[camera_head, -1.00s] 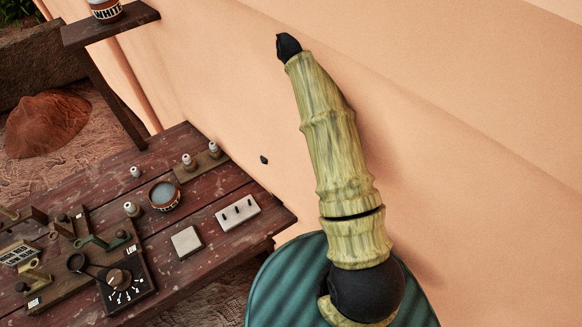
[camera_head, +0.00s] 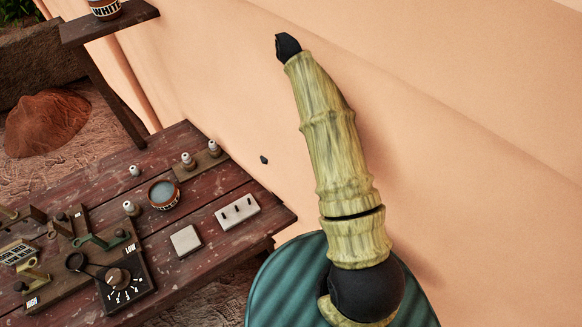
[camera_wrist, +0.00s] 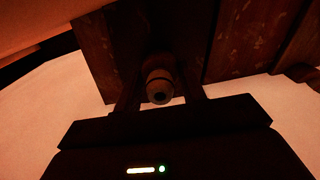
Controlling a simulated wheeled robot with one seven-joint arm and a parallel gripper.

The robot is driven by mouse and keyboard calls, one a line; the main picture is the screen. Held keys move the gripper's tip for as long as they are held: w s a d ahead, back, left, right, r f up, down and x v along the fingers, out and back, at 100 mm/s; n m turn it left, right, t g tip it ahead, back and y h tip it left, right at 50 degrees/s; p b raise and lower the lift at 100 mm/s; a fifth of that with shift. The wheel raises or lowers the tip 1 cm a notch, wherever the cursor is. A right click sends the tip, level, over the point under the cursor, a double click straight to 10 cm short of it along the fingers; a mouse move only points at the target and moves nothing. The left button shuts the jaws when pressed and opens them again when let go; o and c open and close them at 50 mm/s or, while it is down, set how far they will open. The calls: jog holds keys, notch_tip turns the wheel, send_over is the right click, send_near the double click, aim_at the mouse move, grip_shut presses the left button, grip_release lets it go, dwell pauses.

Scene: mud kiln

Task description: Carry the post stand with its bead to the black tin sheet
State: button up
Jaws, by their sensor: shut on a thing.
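In the wrist view my gripper (camera_wrist: 160,92) is shut on a small round piece, the post stand with its bead (camera_wrist: 159,86). In the head view my arm rises in front of the wall, and the gripper itself is not seen. I cannot pick out the black tin sheet in either view.
A dark red wooden bench (camera_head: 222,266) holds several small white-topped posts, a jar (camera_head: 164,194), a pale slotted block (camera_head: 238,211), a light square tile (camera_head: 186,241) and a black dial box (camera_head: 125,285). Dark planks (camera_wrist: 245,40) fill the wrist view's top. A shelf (camera_head: 110,26) stands upper left.

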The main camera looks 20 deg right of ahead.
jog(key=shift+f+b, duration=0.35)
jog(key=shift+f, duration=0.05)
dwell(0.4)
jog(key=o, duration=1.5)
jog(key=shift+r, duration=0.1)
notch_tip(320, 180, up, 17)
jog(key=shift+r+b, duration=0.1)
jog(key=shift+b, duration=1.15)
jog(key=shift+s, duration=0.1)
